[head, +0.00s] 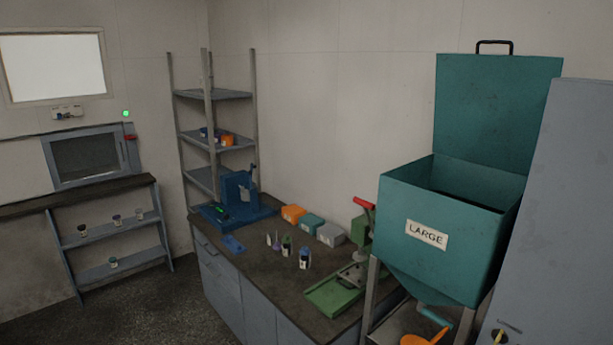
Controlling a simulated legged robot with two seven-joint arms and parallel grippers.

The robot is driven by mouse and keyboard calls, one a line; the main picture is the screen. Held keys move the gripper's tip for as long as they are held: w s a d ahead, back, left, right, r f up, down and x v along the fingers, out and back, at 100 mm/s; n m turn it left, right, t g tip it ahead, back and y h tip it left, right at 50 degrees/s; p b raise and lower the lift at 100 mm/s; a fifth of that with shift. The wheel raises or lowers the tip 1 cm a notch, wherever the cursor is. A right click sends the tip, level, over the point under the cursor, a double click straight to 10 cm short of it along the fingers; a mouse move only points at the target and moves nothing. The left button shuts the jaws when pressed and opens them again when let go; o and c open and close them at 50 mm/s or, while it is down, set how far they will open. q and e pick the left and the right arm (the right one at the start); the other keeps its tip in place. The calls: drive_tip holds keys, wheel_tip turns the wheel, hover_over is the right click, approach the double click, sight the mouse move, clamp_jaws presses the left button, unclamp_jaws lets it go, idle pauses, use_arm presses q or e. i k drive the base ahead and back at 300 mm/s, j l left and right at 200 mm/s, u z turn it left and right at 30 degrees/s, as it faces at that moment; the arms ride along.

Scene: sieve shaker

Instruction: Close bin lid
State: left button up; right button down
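A teal bin (440,236) with a white label reading LARGE stands at the right in the head view, on metal legs. Its teal lid (497,108) stands open and upright at the back edge of the bin. A black handle (494,44) is on the lid's top edge. The bin's opening (465,184) looks dark inside, and its contents cannot be made out. Neither of my grippers shows in the view.
A grey cabinet (570,220) stands close to the bin's right side. A counter (262,262) left of the bin holds a green device (335,292), small bottles, boxes and a blue machine (238,196). Shelves (215,138) stand behind. Floor shows at lower left.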

sight(488, 110)
drive_tip(key=i+j+z, duration=0.2)
drive_tip(key=i, duration=0.25)
drive_tip(key=i+j+z, duration=0.2)
drive_tip(key=i+j, duration=0.15)
drive_tip(key=i, duration=0.15)
